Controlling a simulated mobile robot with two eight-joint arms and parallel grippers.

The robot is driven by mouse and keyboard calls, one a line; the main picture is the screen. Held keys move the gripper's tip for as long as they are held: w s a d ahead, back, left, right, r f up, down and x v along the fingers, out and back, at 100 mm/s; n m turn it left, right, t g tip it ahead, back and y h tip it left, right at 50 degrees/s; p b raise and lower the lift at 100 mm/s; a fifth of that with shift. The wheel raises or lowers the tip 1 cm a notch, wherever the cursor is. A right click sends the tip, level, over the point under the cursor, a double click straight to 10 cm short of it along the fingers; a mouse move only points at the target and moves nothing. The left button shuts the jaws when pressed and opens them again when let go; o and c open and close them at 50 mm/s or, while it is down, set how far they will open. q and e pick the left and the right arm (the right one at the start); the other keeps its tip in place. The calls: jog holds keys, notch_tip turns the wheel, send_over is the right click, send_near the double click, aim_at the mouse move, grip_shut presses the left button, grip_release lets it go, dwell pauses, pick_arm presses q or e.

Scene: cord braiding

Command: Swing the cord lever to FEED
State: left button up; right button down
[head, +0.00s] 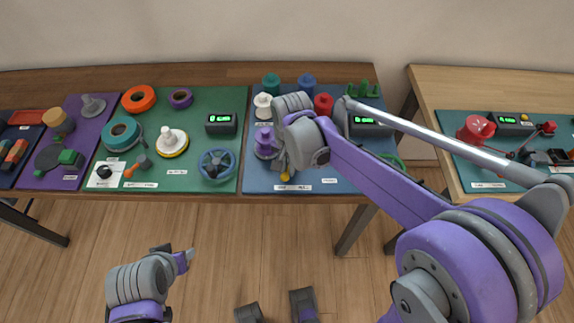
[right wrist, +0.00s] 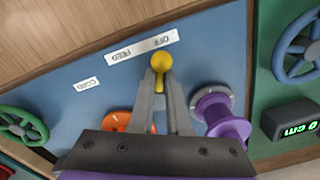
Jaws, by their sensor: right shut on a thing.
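The cord lever's yellow knob (right wrist: 161,63) is between the fingertips of my right gripper (right wrist: 160,78) in the right wrist view. The fingers are shut on it. The white OFF/FEED label (right wrist: 140,44) appears upside down there; the knob is beside its OFF end. An orange part (right wrist: 116,121) shows partly behind the fingers. In the head view the yellow knob (head: 285,177) is at the front of the blue board (head: 330,175), and my right arm hides most of the lever. My left gripper (head: 178,259) is low at left, away from the tables; its jaw opening is unclear.
A purple spool (right wrist: 222,118) stands close beside my right gripper. A green handwheel (right wrist: 22,127) and a CORD label (right wrist: 87,84) are on the other side. In the head view, white, teal, blue and red spools (head: 323,103) stand farther back.

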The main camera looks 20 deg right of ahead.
jog(key=n, duration=0.3)
jog(key=s+d+n, duration=0.1)
jog(key=n, duration=0.1)
jog(key=shift+d, duration=0.1)
jog(key=n, duration=0.2)
jog(key=d+n, duration=0.1)
jog(key=n, duration=0.1)
jog(key=d+n, duration=0.1)
jog(key=n, duration=0.1)
jog(key=shift+f, duration=0.1)
dwell(0.5)
jog(key=c, duration=0.9)
grip_release()
jog(key=shift+d, duration=0.1)
jog(key=shift+r, duration=0.5)
notch_tip(320, 180, up, 10)
jog(key=shift+d+p, duration=0.15)
jog(key=shift+p, duration=0.25)
